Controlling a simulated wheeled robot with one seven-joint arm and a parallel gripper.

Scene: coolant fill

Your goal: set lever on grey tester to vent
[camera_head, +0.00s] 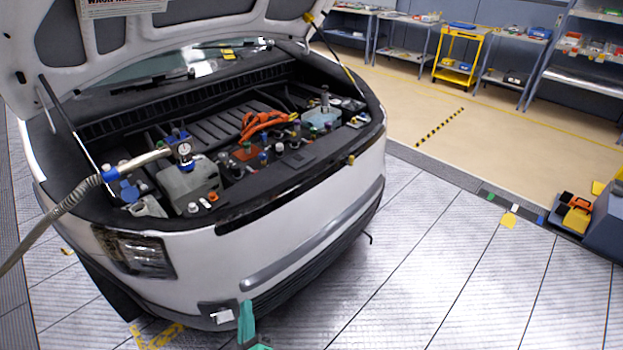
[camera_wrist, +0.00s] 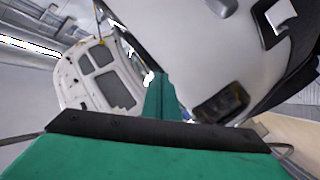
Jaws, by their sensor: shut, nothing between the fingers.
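A grey tester (camera_head: 190,182) with a round dial gauge (camera_head: 184,149) on top sits in the front left of the car's engine bay in the head view. A small blue part shows just above the gauge; I cannot tell whether it is the lever or how it is set. A metal pipe and grey hose (camera_head: 75,192) reach the tester from the left. My teal gripper (camera_head: 247,305) is low in front of the car's bumper, well below and apart from the tester. In the wrist view its fingers (camera_wrist: 160,92) are together and empty. The tester is not recognisable in the wrist view.
The white car (camera_head: 310,235) stands with its hood (camera_head: 200,25) raised over the bay. Orange cables (camera_head: 262,123) and several caps lie right of the tester. Open floor (camera_head: 440,270) extends to the right. A yellow cart (camera_head: 458,57) and shelves stand at the back.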

